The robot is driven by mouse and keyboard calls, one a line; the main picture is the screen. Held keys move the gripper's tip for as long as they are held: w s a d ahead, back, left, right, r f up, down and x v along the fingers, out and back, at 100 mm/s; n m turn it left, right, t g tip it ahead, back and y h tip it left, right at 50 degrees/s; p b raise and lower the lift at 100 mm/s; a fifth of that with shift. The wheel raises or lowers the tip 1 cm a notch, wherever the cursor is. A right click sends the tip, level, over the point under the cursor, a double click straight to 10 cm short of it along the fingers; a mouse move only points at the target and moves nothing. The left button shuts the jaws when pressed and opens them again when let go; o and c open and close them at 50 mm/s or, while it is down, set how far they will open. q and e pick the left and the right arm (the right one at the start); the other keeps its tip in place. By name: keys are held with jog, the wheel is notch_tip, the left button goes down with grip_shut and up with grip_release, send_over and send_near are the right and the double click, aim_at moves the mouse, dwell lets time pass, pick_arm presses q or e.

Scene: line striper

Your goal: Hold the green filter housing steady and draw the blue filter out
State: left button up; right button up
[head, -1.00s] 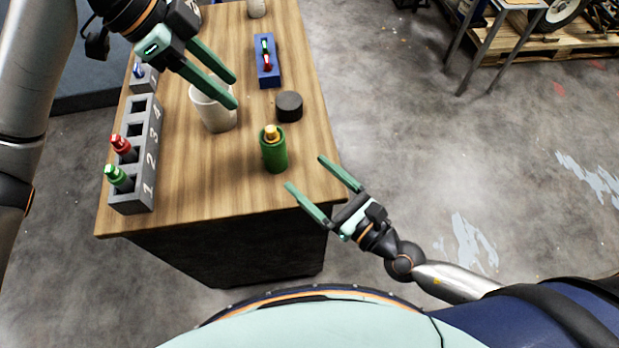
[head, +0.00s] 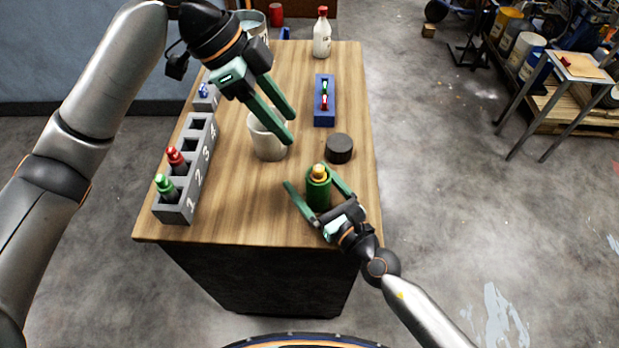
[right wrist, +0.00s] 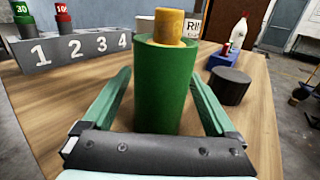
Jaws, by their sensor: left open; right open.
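The green filter housing (head: 318,195) stands upright near the table's front right edge. A yellow-orange piece (head: 319,171) sticks out of its top; I see no blue filter in it. In the right wrist view the housing (right wrist: 163,90) stands between the fingers of my right gripper (right wrist: 160,76). That gripper (head: 311,177) is open, one finger on each side of the housing, with gaps showing. My left gripper (head: 289,129) is open and empty, higher up, above and beside the white cup (head: 266,147). A small blue-topped item (head: 203,90) sits in a grey block at the back left.
A numbered grey rack (head: 174,213) at the left holds a green piece (head: 166,187) in slot 1 and a red one (head: 176,158) in slot 2. A dark round cap (head: 339,148) lies behind the housing. A blue tray (head: 323,117) and a white bottle (head: 321,38) stand farther back.

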jog(key=shift+w+a, duration=0.2)
jog(key=shift+w, duration=0.05)
jog(key=shift+c, duration=0.4)
grip_shut()
dwell(0.4)
